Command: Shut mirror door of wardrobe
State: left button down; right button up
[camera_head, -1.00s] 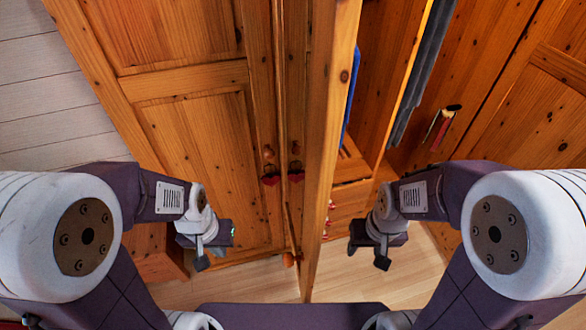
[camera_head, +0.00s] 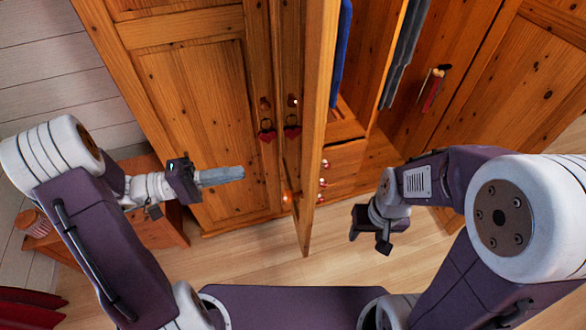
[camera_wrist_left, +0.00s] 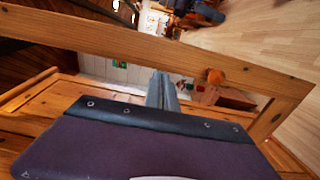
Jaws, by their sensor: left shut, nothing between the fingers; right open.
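The mirror door (camera_head: 317,130) stands open, sticking out towards me and seen nearly edge-on in the head view. A round wooden knob (camera_head: 287,197) is on its left side. In the left wrist view the door's wooden frame (camera_wrist_left: 120,42) crosses the picture, with the knob (camera_wrist_left: 215,77) near its right part; a mirror surface is hard to make out. My left gripper (camera_head: 242,173) is shut and empty, left of the door, pointing right towards it with a visible gap. Its grey fingers (camera_wrist_left: 163,90) show mid-picture. My right gripper (camera_head: 369,238) is open and empty, right of the door.
The closed left wardrobe door (camera_head: 200,130) stands behind my left gripper; red hearts (camera_head: 267,133) hang from keys. A low wooden cabinet (camera_head: 150,225) is at left. Inside the wardrobe are hanging clothes (camera_head: 405,70) and drawers (camera_head: 345,165). Open floor lies in front.

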pick_arm(q)
jog(key=p, duration=0.1)
send_near(306, 164)
jog(key=p+x, duration=0.2)
jog(key=x, duration=0.3)
jog(key=shift+d+r, duration=0.15)
jog(key=shift+d, duration=0.1)
jog(key=shift+d+p, duration=0.4)
jog(key=shift+d, duration=0.2)
jog(key=shift+w, duration=0.2)
pick_arm(e)
jog(key=r, duration=0.2)
jog(key=s+r, duration=0.1)
jog(key=r, duration=0.1)
jog(key=shift+r, duration=0.1)
jog(key=shift+w, duration=0.1)
pick_arm(q)
jog(key=shift+d, duration=0.1)
